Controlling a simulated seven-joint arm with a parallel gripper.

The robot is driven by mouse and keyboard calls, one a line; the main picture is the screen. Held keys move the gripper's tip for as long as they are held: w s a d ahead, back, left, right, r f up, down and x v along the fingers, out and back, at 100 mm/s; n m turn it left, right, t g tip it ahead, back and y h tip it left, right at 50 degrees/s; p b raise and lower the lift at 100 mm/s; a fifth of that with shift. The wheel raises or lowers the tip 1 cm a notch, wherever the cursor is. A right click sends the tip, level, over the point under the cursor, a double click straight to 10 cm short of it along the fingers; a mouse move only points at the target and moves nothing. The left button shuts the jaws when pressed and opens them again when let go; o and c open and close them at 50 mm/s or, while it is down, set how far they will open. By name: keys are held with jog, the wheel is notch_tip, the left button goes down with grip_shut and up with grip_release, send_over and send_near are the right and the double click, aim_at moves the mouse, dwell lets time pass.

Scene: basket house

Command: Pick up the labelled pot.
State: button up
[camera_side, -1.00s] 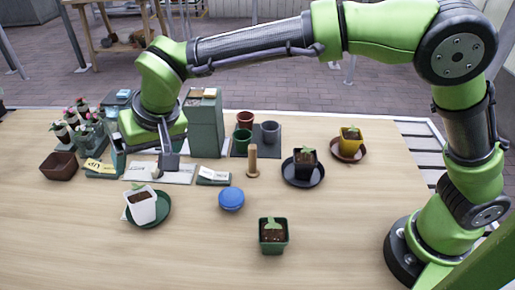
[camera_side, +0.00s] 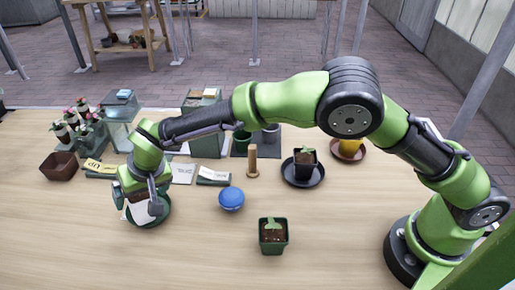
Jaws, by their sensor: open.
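The white pot (camera_side: 138,213) stands at the left front, on or over a dark green saucer (camera_side: 162,217). My gripper (camera_side: 138,203) is open and low over this pot, with a finger on either side; whether they touch it I cannot tell. The gripper hides most of the pot and its soil. No writing on any pot is legible. A green square pot (camera_side: 272,240) with a seedling stands at the front. A black pot (camera_side: 305,162) stands on a dark saucer (camera_side: 288,179), and a yellow pot (camera_side: 350,149) on a brown saucer (camera_side: 361,156).
A blue round object (camera_side: 231,199) and a wooden dibber (camera_side: 253,162) stand right of the gripper. The front table is mostly clear.

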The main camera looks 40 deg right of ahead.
jog(key=shift+w+a+f, duration=0.15)
jog(key=shift+w+f, duration=0.15)
jog(key=shift+f, duration=0.3)
jog(key=c, duration=1.5)
jog(key=shift+r, duration=0.1)
jog(key=shift+r, duration=0.1)
